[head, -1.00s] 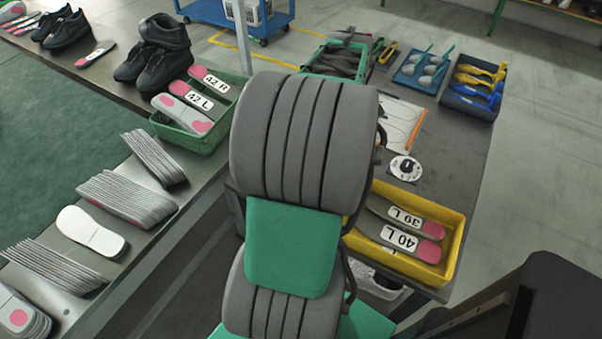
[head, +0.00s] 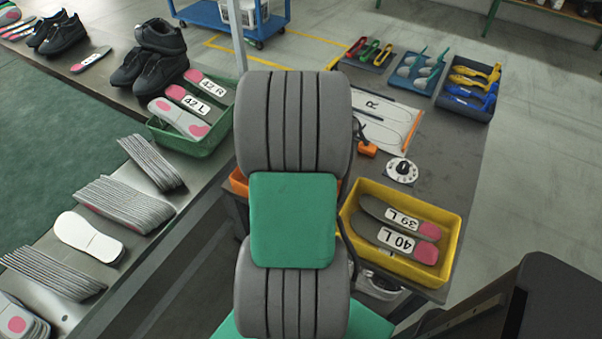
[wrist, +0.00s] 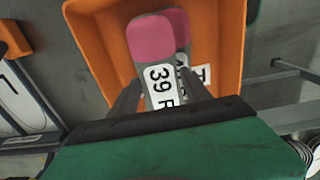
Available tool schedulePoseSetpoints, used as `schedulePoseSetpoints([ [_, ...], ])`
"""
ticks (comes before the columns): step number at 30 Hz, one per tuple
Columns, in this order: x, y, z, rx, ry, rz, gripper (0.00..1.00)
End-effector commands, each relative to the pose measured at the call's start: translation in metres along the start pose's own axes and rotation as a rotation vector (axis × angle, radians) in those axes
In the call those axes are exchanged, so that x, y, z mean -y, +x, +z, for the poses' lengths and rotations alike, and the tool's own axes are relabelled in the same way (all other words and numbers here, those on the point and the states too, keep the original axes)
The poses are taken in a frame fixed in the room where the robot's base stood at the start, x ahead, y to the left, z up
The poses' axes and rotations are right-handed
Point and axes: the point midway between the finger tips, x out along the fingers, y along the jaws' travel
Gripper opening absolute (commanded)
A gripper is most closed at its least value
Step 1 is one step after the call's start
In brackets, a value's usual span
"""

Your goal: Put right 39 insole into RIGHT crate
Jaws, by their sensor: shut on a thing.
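The right 39 insole (wrist: 157,65), pink at one end with a white "39 R" label, is between the fingers of my gripper (wrist: 158,95) in the wrist view. My gripper is shut on it. The insole is over or inside an orange crate (wrist: 88,27); its exact height is unclear. Another pink-ended insole (wrist: 182,30) with a partly hidden label shows behind it in the crate. In the head view, only slivers of the orange crate (head: 238,183) show beside my arm, which hides my gripper and the insole.
A yellow crate (head: 352,235) right of the orange one holds 39 L and 40 L insoles. A green crate (head: 205,147) on the left bench holds 42 L and 42 R insoles. A dial (head: 402,171), an outline sheet (head: 398,115) and tool trays lie farther back.

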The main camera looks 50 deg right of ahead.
Motion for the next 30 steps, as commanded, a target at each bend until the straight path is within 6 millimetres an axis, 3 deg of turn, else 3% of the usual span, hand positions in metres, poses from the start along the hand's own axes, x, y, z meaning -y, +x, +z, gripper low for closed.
schedulePoseSetpoints([
  [11, 0.000, 0.010, 0.000, 0.000, 0.000, -0.001, 0.17],
  [12, 0.000, 0.010, 0.000, 0.000, 0.000, -0.001, 0.58],
  [20, 0.000, 0.010, 0.000, 0.000, 0.000, -0.001, 0.79],
  [27, 0.000, 0.008, 0.000, 0.000, 0.000, 0.000, 0.79],
  [30, 0.000, -0.002, 0.000, -0.001, 0.000, 0.001, 0.79],
])
